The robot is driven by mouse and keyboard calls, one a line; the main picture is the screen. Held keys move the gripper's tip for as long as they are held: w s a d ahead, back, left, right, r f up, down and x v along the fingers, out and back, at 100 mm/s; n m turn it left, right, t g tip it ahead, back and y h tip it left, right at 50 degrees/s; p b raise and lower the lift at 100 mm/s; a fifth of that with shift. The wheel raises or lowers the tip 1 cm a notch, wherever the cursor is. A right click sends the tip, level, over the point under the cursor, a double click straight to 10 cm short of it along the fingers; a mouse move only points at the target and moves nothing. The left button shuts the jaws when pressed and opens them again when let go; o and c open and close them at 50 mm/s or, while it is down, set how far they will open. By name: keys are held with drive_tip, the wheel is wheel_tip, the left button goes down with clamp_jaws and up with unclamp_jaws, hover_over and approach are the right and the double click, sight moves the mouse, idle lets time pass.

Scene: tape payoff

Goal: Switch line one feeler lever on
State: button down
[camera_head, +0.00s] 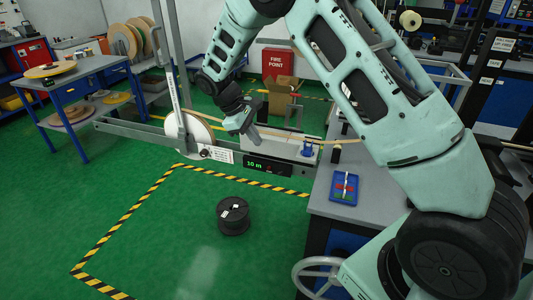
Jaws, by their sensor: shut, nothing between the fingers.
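My gripper (256,138) is small in the head view, pointing down at the grey box-like unit of the payoff stand (291,151). Its fingers look shut, with nothing seen between them. The tips are close to the top left of this unit; I cannot tell whether they touch it. A black display (267,166) reading "10 m" is on the front below. A blue fitting (307,148) sits at the unit's right end. A tape reel (190,135) hangs on the stand to the left. I cannot make out the feeler lever; it may be hidden by the gripper.
A grey bench (370,207) with a blue tray (344,187) stands at the right. A black spool (233,216) stands on the green floor inside yellow-black tape. A blue-legged table (75,82) with reels is at the left.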

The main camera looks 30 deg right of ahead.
sight(281, 173)
drive_tip(key=p+x, duration=0.2)
drive_tip(key=x, duration=1.1)
drive_tip(key=shift+d+f, duration=0.15)
drive_tip(key=shift+f, duration=0.1)
drive_tip(key=shift+s+a+f+t+h+b, duration=0.1)
drive_tip(key=shift+s+a+t+h+b, duration=0.15)
drive_tip(key=shift+b, duration=0.25)
drive_tip(key=shift+h, duration=0.25)
drive_tip(key=f+t+h+b, duration=0.1)
drive_tip(key=h+b, duration=0.1)
drive_tip(key=b, duration=0.1)
drive_tip(key=a+f+m+t+h+b, duration=0.1)
drive_tip(key=b, duration=0.3)
drive_tip(key=s+f+m+t+h+b, duration=0.1)
drive_tip(key=h+b, duration=0.1)
drive_tip(key=b, duration=0.2)
drive_tip(key=shift+a+f+t+h, duration=0.2)
drive_tip(key=shift+a+t+h, duration=0.05)
drive_tip(key=shift+t+h, duration=0.1)
